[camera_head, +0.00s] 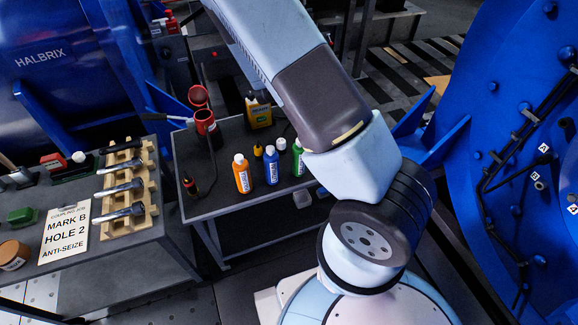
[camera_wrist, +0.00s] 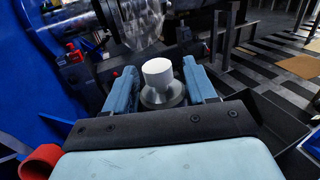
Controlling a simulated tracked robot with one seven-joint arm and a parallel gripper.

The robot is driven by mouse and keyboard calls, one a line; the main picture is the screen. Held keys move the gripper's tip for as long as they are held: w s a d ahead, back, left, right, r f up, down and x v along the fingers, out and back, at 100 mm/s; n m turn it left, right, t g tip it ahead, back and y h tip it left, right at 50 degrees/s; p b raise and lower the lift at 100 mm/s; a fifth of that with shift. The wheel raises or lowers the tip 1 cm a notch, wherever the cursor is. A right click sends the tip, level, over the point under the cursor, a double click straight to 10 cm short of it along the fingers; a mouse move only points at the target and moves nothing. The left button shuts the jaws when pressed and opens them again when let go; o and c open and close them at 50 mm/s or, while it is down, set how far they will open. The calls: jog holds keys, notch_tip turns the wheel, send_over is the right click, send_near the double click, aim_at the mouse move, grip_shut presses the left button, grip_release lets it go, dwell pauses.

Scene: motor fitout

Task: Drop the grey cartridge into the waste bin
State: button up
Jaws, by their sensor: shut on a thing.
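In the wrist view my gripper (camera_wrist: 158,88) is shut on a round piece with a white upper end (camera_wrist: 157,70) and a wider grey ring (camera_wrist: 161,97) below it. This is likely the grey cartridge; its lower part is hidden by my gripper. Blue fingers stand on both sides of it. In the head view my arm runs out of the top edge, so neither my gripper nor the piece shows there. I cannot pick out the waste bin for certain in either view.
A dark bench (camera_head: 235,190) holds an orange bottle (camera_head: 242,175), a blue bottle (camera_head: 271,168) and a red container (camera_head: 207,128). Wrenches lie in a wooden rack (camera_head: 139,222) at left. A clear crumpled sheet-like thing (camera_wrist: 140,22) is beyond my gripper. A large blue housing (camera_head: 500,90) stands at right.

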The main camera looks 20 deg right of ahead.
jog(key=w+d+f+m+g+h, duration=0.2)
jog(key=d+m+g+h, duration=0.25)
jog(key=d, duration=0.75)
jog(key=w+d+f+m+g+h, duration=0.2)
jog(key=d+f+m+g+h, duration=0.3)
jog(key=d, duration=0.7)
jog(key=shift+s+a+f+n+t+h, duration=0.15)
jog(key=shift+f+n+t, duration=0.2)
jog(key=shift+f, duration=0.4)
jog(key=shift+s+a+f+n+t+h, duration=0.1)
jog(key=shift+f+n+t, duration=0.15)
jog(key=shift+f, duration=0.45)
jog(key=o, duration=1.5)
jog(key=shift+c, duration=0.2)
jog(key=v, duration=1.3)
jog(key=shift+s+a, duration=0.2)
jog(key=shift+a, duration=0.15)
